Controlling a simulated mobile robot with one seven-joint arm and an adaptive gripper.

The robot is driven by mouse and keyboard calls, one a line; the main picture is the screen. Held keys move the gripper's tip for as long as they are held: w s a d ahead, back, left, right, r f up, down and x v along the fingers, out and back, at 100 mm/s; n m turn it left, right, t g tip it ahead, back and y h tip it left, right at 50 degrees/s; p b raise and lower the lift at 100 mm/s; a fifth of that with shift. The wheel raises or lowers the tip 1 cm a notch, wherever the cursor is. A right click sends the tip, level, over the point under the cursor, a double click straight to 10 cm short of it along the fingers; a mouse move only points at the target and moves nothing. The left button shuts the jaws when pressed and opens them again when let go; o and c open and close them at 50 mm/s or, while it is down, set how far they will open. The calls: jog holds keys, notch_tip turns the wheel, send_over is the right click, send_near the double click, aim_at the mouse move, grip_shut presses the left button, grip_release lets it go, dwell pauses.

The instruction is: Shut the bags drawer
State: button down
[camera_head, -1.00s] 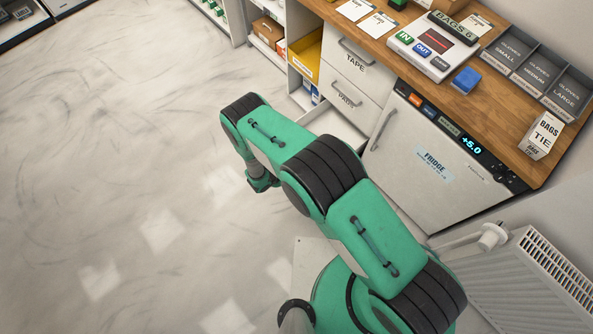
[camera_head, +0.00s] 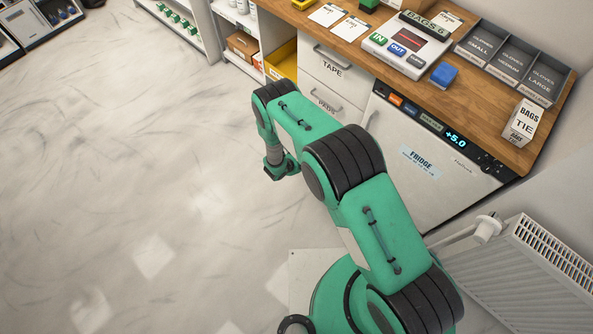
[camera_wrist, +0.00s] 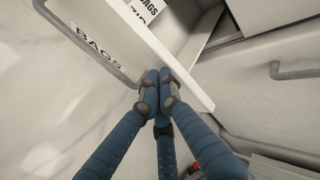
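The bags drawer (camera_wrist: 130,62) shows in the wrist view, with BAGS lettering and a bar handle on its front. It stands open, with a gap behind its front and a white box (camera_wrist: 146,8) marked BAGS inside. My gripper (camera_wrist: 164,76) has its blue fingers drawn together with no object between them. The tips are at the outer side of the drawer front, close to its edge; I cannot tell if they touch. In the head view my arm hides the drawer, and my fingers are not visible.
Shut drawers marked TAPE (camera_head: 327,72) and PADS (camera_head: 325,104) stand beside the fridge (camera_head: 425,165). The wooden counter (camera_head: 470,100) above holds gloves trays and a bag-tie box. A radiator (camera_head: 525,275) is at lower right. Floor at left is clear.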

jog(key=w+d, duration=1.4)
jog(key=w, duration=0.1)
jog(key=shift+d, duration=0.4)
jog(key=shift+r, duration=0.1)
jog(key=s+a+f+p+v, duration=0.1)
jog(key=f+p+v, duration=0.1)
jog(key=v, duration=1.1)
jog(key=shift+s+a+f+p, duration=0.15)
jog(key=shift+s+a+p, duration=0.1)
jog(key=shift+s+p, duration=0.05)
